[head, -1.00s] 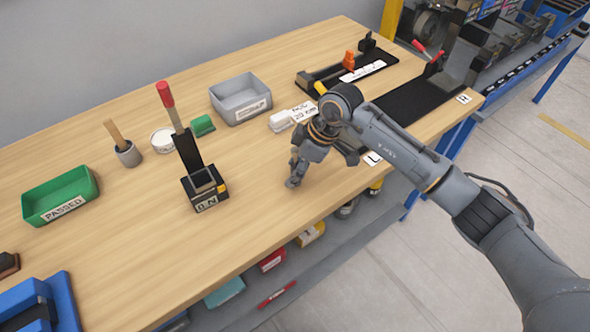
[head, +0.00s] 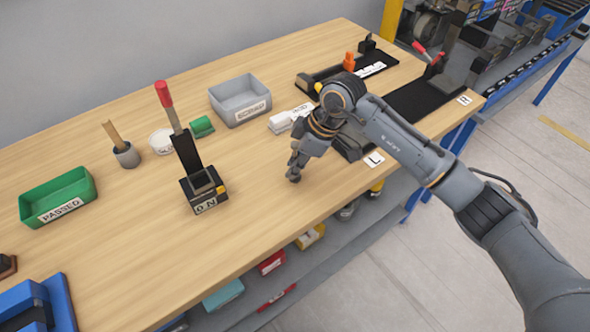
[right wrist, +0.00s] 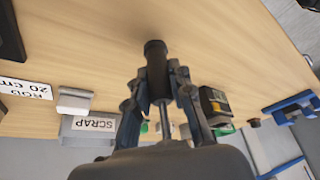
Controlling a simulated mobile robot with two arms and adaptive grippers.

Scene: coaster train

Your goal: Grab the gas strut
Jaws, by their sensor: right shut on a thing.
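My right gripper (head: 293,172) is over the front part of the wooden table in the head view, fingers toward the tabletop. In the right wrist view, its fingers (right wrist: 158,88) are closed around the gas strut (right wrist: 155,60), a black cylinder with a thin silver rod running back toward the palm. The black end sticks out beyond the fingertips. In the head view the strut is hidden or too small to make out. I cannot tell how far it is from the tabletop. My left gripper is not in view.
A black fixture with a red-tipped lever (head: 203,188) stands left of my right gripper. Black fixtures lie right. The table's front middle is clear.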

